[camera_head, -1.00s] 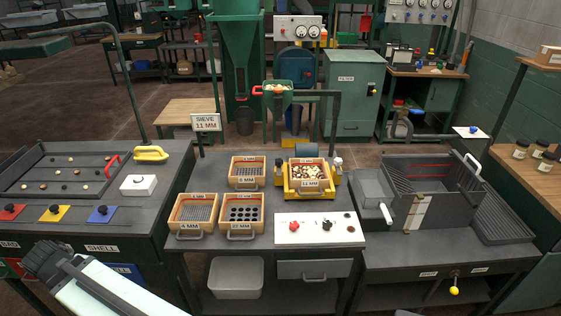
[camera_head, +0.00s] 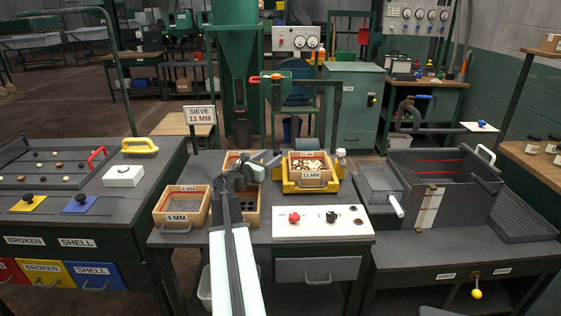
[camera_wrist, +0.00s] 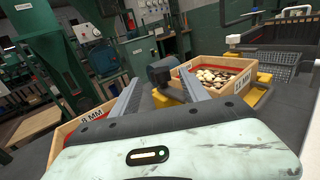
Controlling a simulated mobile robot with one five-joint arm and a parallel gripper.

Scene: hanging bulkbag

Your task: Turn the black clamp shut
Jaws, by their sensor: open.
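The wooden 11 MM sieve (camera_head: 310,184), filled with nuts, sits in a yellow frame (camera_head: 288,186) at the back of the middle bench. A white-topped knob (camera_head: 341,154) stands at the frame's right side. I cannot clearly pick out a black clamp; the frame's left side is partly behind my gripper. My gripper (camera_head: 266,158) is open and empty, above the rear sieve box, just left of the frame. In the wrist view its two fingers (camera_wrist: 158,82) are spread, pointing toward the frame's near left corner and the dark motor (camera_wrist: 160,72). The sieve (camera_wrist: 212,85) lies beyond the right finger.
A 4 MM sieve box (camera_head: 182,206) stands left of my arm; other sieve boxes are partly hidden behind it. A white panel (camera_head: 350,222) with a red knob (camera_head: 294,217) lies in front of the frame. A metal bin (camera_head: 430,180) stands on the right bench.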

